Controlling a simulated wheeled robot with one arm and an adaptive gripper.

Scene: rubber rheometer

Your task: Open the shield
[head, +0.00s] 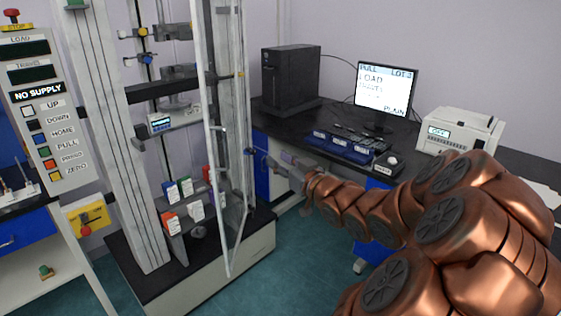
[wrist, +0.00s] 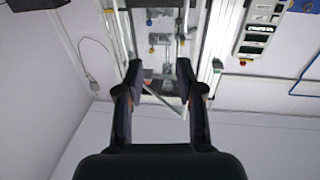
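The shield (head: 217,180) is a tall clear panel in a thin white frame on the front right of the testing machine in the head view. It stands ajar, with its left edge swung out toward the viewer and past the machine's base. My gripper (head: 264,160) is to the right of the shield, apparently apart from it. In the wrist view my gripper (wrist: 160,68) shows two dark fingers spread apart with nothing held between them. Machine parts show beyond the gap. I cannot tell the shield apart clearly there.
A control panel (head: 40,100) stands at the left. Coloured boxes (head: 182,190) sit inside the machine. A black bench with a computer tower (head: 290,78), monitor (head: 385,90) and printer (head: 460,130) is behind my arm. The green floor in front of the machine's base is open.

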